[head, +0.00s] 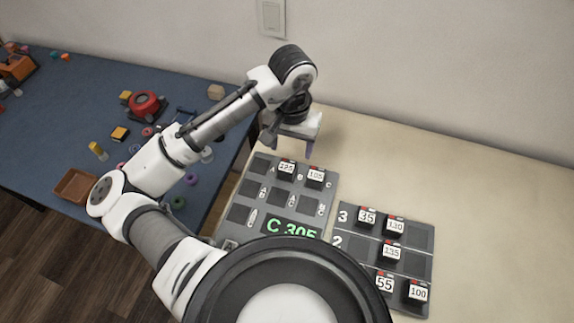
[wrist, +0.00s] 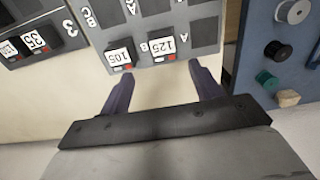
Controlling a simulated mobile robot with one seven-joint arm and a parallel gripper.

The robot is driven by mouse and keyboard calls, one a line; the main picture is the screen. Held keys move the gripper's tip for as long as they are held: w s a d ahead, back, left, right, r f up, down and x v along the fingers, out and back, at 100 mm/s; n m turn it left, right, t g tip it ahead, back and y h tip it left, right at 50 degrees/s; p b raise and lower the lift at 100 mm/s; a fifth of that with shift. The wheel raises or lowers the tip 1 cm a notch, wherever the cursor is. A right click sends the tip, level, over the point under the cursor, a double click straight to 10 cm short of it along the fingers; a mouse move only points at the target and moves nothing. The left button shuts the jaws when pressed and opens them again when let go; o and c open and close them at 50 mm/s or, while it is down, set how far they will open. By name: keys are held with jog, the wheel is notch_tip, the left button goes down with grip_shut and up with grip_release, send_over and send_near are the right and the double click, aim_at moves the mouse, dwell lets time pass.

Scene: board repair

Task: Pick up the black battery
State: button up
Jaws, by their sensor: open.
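Several black batteries with white number labels and red marks show. Two sit at the far edge of the grey board (head: 267,192): battery 125 (head: 286,169) and battery 105 (head: 316,178). In the wrist view battery 125 (wrist: 162,46) and battery 105 (wrist: 118,55) lie just beyond the fingertips. My gripper (head: 288,146) is open and empty at that board's far edge; in the wrist view its fingers (wrist: 161,76) are spread apart, touching no battery. The second grey board (head: 355,246) holds batteries 35 (head: 366,217), 130 (head: 394,226), 135 (head: 391,251), 55 (head: 384,284) and 100 (head: 417,292).
A blue table (head: 60,130) at left holds spools, small blocks and a brown tray (head: 75,186). The cream table (head: 480,190) is clear at right.

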aim_at(287, 165)
notch_tip(287, 165, down, 3)
jog(key=f, duration=0.1)
jog(key=f+p, duration=0.1)
jog(key=f, duration=0.1)
jog(key=a+f, duration=0.1)
jog(key=shift+s+f, duration=0.25)
jog(key=shift+s, duration=0.05)
jog(key=shift+f+p, duration=0.3)
jog(key=shift+f, duration=0.1)
jog(key=shift+c, duration=0.3)
jog(key=c, duration=1.1)
jog(key=shift+o, duration=0.2)
jog(key=shift+r, duration=0.1)
